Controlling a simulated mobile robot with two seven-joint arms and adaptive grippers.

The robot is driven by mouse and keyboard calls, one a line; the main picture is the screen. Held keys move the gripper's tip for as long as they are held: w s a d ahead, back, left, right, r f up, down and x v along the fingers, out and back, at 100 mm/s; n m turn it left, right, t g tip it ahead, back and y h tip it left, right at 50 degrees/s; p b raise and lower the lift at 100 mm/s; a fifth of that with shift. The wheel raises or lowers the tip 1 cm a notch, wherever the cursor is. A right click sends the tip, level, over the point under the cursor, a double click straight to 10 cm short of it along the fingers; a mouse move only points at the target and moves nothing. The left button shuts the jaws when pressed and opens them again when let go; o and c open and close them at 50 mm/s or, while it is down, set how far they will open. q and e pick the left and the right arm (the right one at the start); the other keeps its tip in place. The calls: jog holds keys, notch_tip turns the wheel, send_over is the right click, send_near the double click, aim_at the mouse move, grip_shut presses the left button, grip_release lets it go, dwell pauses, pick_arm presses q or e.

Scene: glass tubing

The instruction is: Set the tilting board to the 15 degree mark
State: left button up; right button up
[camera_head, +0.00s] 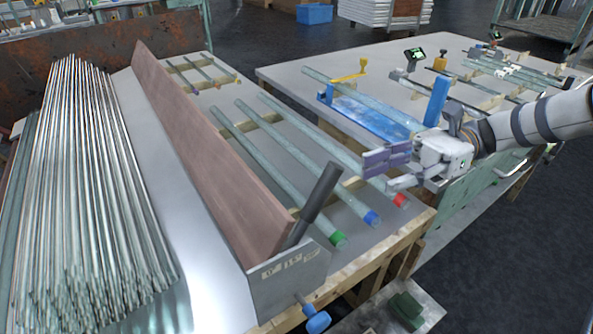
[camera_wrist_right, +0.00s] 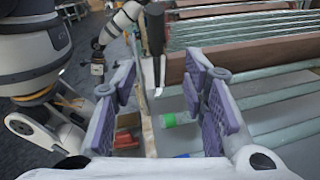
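The tilting board (camera_head: 205,150) is a long reddish-brown plank standing steeply on edge along the left bench. A dark lever handle (camera_head: 318,203) rises at its near end, behind a grey plate (camera_head: 285,285) with small angle marks; the exact setting is too small to read. A blue-headed knob (camera_head: 317,321) sits below the plate. My right gripper (camera_head: 383,170) is open and empty, right of the lever and apart from it. In the right wrist view the lever (camera_wrist_right: 155,32) shows beyond the open purple finger pads (camera_wrist_right: 163,100). My left gripper (camera_wrist_right: 97,68) shows small there, its fingers unclear.
Glass tubes with green (camera_head: 338,239), blue (camera_head: 372,218) and red (camera_head: 400,200) ends lie beside the board. A large tube bundle (camera_head: 85,190) lies left of it. A blue fixture (camera_head: 375,115) stands on the right table. Open air lies between my right gripper and the lever.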

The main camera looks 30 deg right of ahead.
aim_at(323, 191)
jog(key=a, duration=0.7)
jog(key=a+r, duration=0.1)
jog(key=a, duration=0.3)
jog(key=shift+w+a+b, duration=0.35)
jog(key=shift+b, duration=0.05)
grip_shut()
